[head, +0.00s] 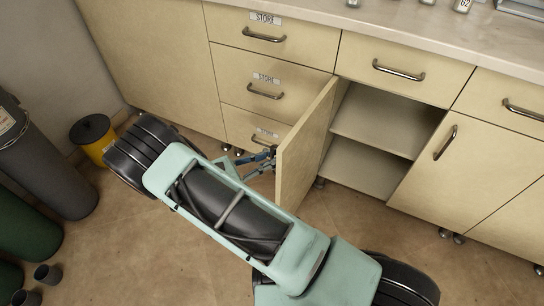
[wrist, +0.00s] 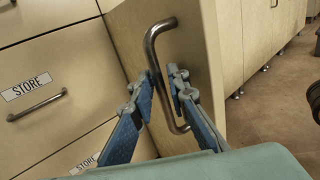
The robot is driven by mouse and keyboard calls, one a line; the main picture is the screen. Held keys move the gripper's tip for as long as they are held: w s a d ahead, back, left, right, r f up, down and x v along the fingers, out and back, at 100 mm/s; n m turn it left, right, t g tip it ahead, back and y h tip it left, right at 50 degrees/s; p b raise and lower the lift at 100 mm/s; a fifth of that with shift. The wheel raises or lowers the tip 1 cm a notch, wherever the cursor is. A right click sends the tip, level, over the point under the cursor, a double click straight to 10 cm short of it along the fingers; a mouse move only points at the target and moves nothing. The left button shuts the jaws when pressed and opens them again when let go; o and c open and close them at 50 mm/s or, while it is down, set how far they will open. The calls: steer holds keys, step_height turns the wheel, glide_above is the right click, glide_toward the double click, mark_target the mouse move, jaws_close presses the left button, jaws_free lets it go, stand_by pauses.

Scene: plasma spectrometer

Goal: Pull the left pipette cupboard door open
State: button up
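The left pipette cupboard door (head: 305,148) stands swung well out from the cabinet front, and the shelves behind it (head: 371,125) show empty. In the wrist view the door (wrist: 187,25) carries a vertical metal bar handle (wrist: 158,33). My gripper (wrist: 164,82) has one blue finger on each side of the handle bar, with the tips drawn close in to it. In the head view my gripper (head: 263,162) is at the door's outer face, and the door's edge hides the handle.
Drawers labelled STORE (head: 265,80) are left of the opening. The shut right door (head: 440,165) is beside it. A yellow bin (head: 97,148) and dark cylinders (head: 45,160) stand at the left. The floor (head: 330,210) below the door is clear.

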steer(key=v, duration=1.2)
stand_by(0.3)
